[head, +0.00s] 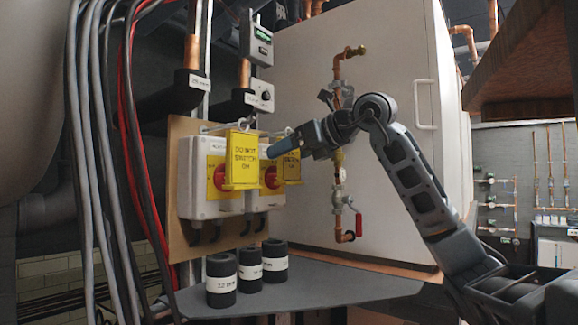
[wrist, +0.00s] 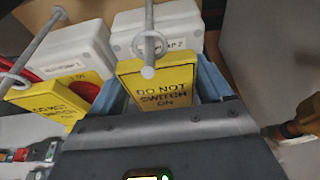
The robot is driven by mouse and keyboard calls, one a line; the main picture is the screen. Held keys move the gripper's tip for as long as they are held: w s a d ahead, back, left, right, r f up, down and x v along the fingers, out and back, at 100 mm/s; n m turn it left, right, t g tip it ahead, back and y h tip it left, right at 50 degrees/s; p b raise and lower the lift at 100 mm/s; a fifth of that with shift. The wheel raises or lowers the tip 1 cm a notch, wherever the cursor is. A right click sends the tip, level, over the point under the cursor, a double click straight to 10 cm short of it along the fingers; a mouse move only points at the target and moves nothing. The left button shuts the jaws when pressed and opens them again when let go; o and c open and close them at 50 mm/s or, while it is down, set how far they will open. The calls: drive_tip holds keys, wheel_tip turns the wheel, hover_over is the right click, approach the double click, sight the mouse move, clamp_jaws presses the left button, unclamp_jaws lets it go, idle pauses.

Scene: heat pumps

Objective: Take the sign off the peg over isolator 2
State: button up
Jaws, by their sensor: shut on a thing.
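The yellow DO NOT SWITCH ON sign over isolator 2 (head: 291,168) is partly hidden behind my gripper (head: 284,146) in the head view. In the wrist view this sign (wrist: 158,92) sits between the blue fingers of my gripper (wrist: 163,86), which is shut on it. Its ring (wrist: 134,43) appears to be still around the grey peg (wrist: 149,20), whose round end points toward the camera. Isolator 2 (wrist: 180,20) is a pale box behind the sign; its red switch (head: 270,178) shows between the two signs in the head view.
A second yellow sign (head: 242,160) hangs on its own peg over isolator 1 (head: 198,185), close on the left. Copper pipework with a red-handled valve (head: 359,224) stands to the right, before a white cabinet (head: 395,60). Black insulation pieces (head: 221,280) stand on the shelf below.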

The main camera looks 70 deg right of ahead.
drive_tip(key=shift+s+r, duration=0.15)
drive_tip(key=shift+r, duration=0.1)
drive_tip(key=shift+s+a, duration=0.25)
drive_tip(key=shift+s, duration=0.65)
drive_tip(key=shift+s+b, duration=0.15)
drive_tip(key=shift+b, duration=0.2)
drive_tip(key=shift+s+a+r+b, duration=0.1)
drive_tip(key=shift+s+a+b, duration=0.2)
drive_tip(key=shift+s, duration=0.6)
drive_tip(key=shift+s+a+f+b, duration=0.15)
drive_tip(key=shift+s+b, duration=0.1)
drive_tip(key=shift+s, duration=0.7)
drive_tip(key=shift+s+a+r+b, duration=0.15)
drive_tip(key=shift+s+a+b, duration=0.15)
drive_tip(key=shift+s, duration=0.6)
